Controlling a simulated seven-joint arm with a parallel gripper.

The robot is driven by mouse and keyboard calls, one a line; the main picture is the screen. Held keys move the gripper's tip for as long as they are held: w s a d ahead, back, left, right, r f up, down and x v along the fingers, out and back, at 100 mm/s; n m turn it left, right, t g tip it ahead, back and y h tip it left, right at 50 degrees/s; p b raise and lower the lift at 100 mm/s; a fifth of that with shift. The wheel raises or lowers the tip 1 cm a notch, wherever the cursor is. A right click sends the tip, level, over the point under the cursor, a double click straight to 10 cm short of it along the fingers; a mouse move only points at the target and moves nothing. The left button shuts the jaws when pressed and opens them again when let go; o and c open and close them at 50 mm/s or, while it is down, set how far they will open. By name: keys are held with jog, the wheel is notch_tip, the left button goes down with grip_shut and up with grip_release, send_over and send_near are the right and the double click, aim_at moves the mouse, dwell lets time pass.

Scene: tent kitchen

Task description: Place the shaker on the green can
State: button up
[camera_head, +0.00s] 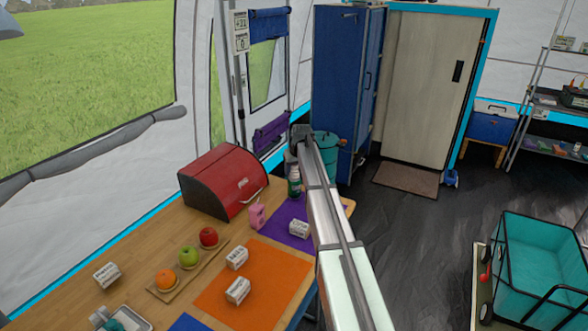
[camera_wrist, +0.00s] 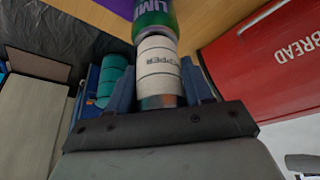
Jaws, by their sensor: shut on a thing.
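The shaker (camera_wrist: 158,58) is a pale cylinder marked PEPPER, with a metallic end toward my gripper. My gripper (camera_wrist: 160,85) is shut on it, with one dark blue finger on each side. The green can (camera_wrist: 155,18), with lettering in its label, lies directly past the shaker's far end in the wrist view. In the head view, the green can (camera_head: 294,187) stands upright on the table, and the shaker is just above it below my gripper (camera_head: 297,140). The two look in line; I cannot tell whether they touch.
A red bread box (camera_head: 222,180) stands close left of the can. A pink item (camera_head: 256,216) and a white box (camera_head: 299,229) are nearby, the box on a purple mat (camera_head: 283,218). Fruit and more white boxes lie farther left and forward. A teal bin (camera_head: 328,155) stands behind.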

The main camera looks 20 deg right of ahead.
jog(key=shift+f, duration=0.1)
jog(key=o, duration=1.1)
jog(key=v, duration=1.2)
